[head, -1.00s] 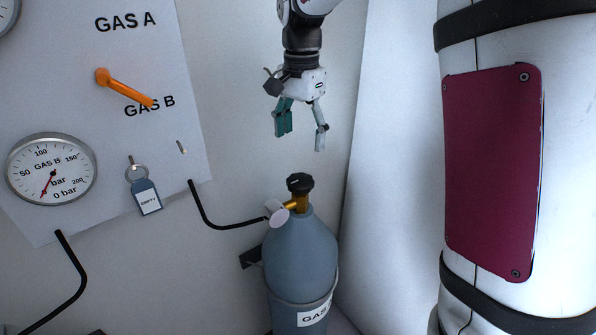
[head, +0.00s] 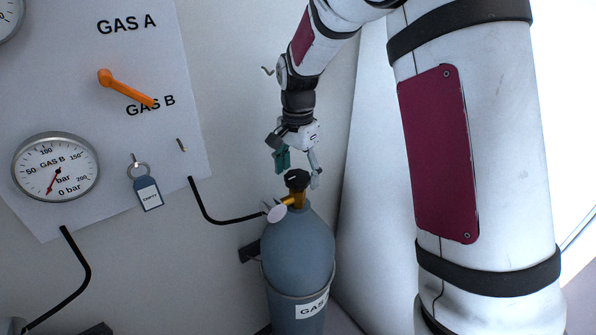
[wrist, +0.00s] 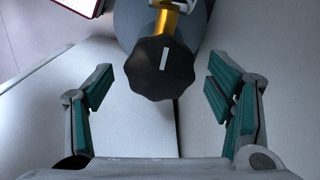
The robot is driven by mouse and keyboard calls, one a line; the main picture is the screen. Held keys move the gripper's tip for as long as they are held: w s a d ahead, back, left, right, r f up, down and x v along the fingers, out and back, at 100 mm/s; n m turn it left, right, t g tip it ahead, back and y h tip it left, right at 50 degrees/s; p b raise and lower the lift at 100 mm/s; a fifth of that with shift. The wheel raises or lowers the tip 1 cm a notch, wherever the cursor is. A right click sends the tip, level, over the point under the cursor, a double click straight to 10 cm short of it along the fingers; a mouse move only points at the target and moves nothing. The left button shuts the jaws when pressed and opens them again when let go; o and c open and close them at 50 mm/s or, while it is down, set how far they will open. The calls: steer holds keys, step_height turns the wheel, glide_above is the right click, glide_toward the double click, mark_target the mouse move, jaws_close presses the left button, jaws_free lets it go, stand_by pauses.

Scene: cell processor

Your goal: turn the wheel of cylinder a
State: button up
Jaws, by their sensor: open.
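A blue-grey gas cylinder (head: 298,250) stands upright against the wall, with a label that reads "GAS" and a last letter I cannot make out. On top is a black lobed wheel (head: 297,180) on a brass valve (head: 296,200). My gripper (head: 298,172) is open, pointing down at the wheel, with a finger on either side of it in the head view. In the wrist view the black wheel (wrist: 160,68) with its white mark lies between and a little beyond the open teal-padded fingers (wrist: 165,92). No contact shows.
The panel (head: 80,110) carries an orange lever (head: 125,88), a pressure gauge (head: 56,167) and a hanging "EMPTY" tag (head: 148,194).

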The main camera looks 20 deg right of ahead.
steer(key=c, duration=1.2)
steer(key=shift+o, duration=0.2)
